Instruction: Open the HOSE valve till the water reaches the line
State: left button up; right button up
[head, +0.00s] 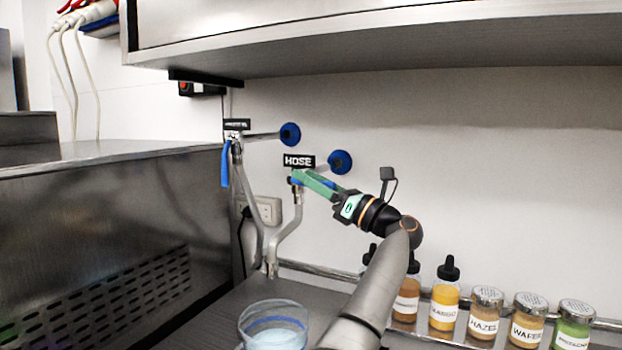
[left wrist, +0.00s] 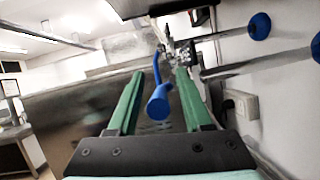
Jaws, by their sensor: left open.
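The HOSE label (head: 299,161) marks a metal valve and pipe (head: 288,228) that bends down toward the counter. My left gripper (head: 305,180) is at this valve, with green fingers spread apart. In the left wrist view, a blue lever (left wrist: 157,103) shows between the open fingers (left wrist: 155,100), with visible gaps on both sides. In the head view the fingers hide most of the HOSE lever. A clear container (head: 256,311) below holds pale blue water (head: 275,340). A darker blue line runs around it, and the water surface appears a little below the line. My right gripper is out of view.
A second labelled valve to the left has a blue lever (head: 225,165) hanging down. Blue wall discs (head: 340,162) hold the pipes. Several topping jars and bottles (head: 444,305) stand at lower right. A shelf (head: 400,40) overhangs, and a steel unit (head: 110,230) bounds the left.

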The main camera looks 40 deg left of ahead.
pick_arm(q)
grip_shut()
dwell(1.3)
